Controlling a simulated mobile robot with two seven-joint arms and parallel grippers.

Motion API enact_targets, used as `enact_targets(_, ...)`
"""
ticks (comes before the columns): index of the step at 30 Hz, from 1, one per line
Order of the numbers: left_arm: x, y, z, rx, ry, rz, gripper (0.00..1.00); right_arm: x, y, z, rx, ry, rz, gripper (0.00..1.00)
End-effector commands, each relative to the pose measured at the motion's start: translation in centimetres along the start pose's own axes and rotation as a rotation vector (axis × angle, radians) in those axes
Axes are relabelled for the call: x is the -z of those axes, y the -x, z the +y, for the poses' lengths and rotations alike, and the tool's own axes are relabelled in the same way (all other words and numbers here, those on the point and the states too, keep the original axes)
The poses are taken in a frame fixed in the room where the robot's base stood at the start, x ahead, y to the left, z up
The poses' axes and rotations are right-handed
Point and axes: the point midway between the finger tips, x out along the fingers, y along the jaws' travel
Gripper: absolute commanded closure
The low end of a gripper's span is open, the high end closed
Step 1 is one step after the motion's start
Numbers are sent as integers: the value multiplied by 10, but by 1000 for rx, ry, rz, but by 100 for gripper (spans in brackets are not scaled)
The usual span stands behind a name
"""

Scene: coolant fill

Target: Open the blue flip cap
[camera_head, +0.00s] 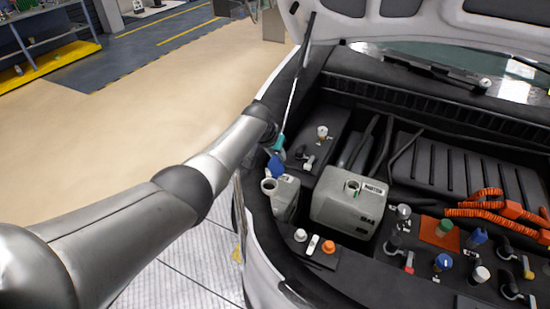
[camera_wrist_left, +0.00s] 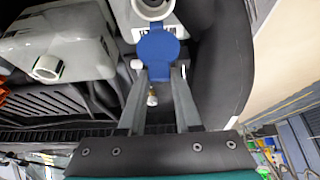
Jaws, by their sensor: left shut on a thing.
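The blue flip cap (camera_head: 276,167) stands raised beside the open neck of a small grey-white reservoir (camera_head: 285,200) in the engine bay. My left gripper (camera_head: 278,154) is shut on the cap from the far side. In the left wrist view the blue cap (camera_wrist_left: 158,50) sits at the tips of my left gripper's fingers (camera_wrist_left: 158,74). The uncovered round neck (camera_wrist_left: 153,7) of the reservoir shows just past it. Whether the cap's hinge is fully folded back is not clear. My right gripper is not in view.
A larger grey tank (camera_head: 345,215) with a green-lined open neck stands to the right. White and orange caps (camera_head: 328,247) lie in front. Orange cables (camera_head: 485,210) are further right. The raised hood (camera_head: 400,25) and its strut (camera_head: 297,85) are above. The car's fender bounds the left.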

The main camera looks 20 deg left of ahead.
Motion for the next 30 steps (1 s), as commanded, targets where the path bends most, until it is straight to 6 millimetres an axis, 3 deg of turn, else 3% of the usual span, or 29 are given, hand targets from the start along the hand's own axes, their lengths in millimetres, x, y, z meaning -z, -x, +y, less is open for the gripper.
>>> enact_targets(1, 9, 3, 0, 0, -1, 23, 100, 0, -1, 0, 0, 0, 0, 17)
enact_targets(14, 10, 3, 1, 0, -1, 24, 100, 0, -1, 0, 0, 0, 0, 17)
enact_targets(15, 10, 3, 1, 0, -1, 24, 65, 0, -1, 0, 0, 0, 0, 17)
enact_targets(22, 6, 2, 0, 0, 0, 14, 39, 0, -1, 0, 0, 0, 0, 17)
enact_targets(30, 4, 1, 0, 0, 0, 9, 38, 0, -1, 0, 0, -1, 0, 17)
